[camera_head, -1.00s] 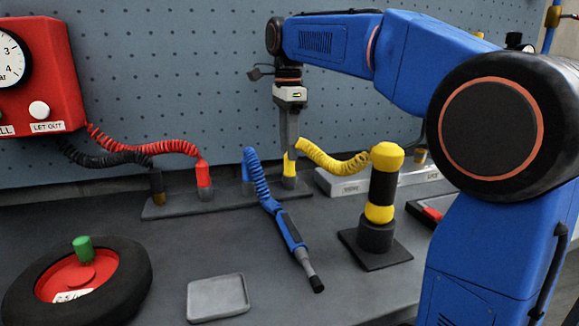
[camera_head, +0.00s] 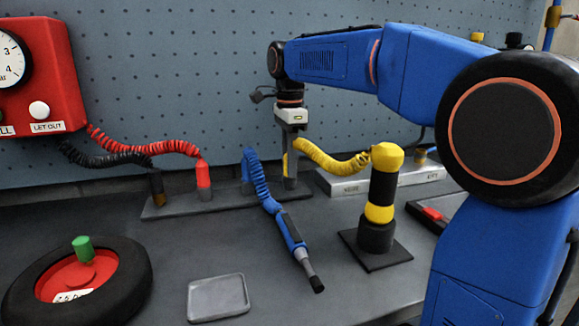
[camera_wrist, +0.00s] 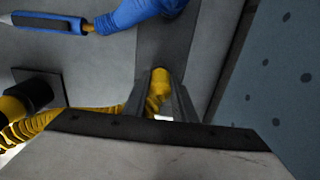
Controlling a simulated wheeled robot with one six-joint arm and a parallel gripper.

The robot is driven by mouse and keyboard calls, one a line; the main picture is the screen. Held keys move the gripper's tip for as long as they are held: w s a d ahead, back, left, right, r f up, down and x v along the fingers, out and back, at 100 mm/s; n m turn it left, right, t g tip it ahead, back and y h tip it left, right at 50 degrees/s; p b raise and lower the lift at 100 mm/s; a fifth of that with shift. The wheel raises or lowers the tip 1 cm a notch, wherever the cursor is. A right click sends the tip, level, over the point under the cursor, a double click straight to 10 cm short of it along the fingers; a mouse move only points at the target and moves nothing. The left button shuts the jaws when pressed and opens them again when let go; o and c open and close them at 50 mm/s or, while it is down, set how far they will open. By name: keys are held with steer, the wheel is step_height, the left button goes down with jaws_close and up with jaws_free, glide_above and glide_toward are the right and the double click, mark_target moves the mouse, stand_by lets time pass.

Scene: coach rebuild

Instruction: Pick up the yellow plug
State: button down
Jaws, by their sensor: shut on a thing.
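The yellow plug (camera_head: 286,164) stands upright at the right end of the grey socket strip (camera_head: 225,201) at the back of the bench. A coiled yellow hose (camera_head: 330,162) runs from it to a yellow and black cylinder (camera_head: 380,190) on a square dark base. My gripper (camera_head: 290,170) points down and is shut on the plug, hiding most of it in the head view. In the wrist view the plug (camera_wrist: 159,85) shows between the two fingers of my gripper (camera_wrist: 160,95). I cannot tell whether its lower end is in the socket.
Blue (camera_head: 248,165), red (camera_head: 203,175) and black (camera_head: 156,182) plugs with coiled hoses stand left along the strip. A blue tool (camera_head: 292,238), a grey tray (camera_head: 218,297) and a tyre (camera_head: 130,265) lie in front. The pegboard wall is close behind.

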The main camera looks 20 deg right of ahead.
steer(key=shift+r, duration=0.1)
step_height(320, 180, up, 15)
steer(key=shift+f, duration=0.2)
stand_by(1.1)
stand_by(0.3)
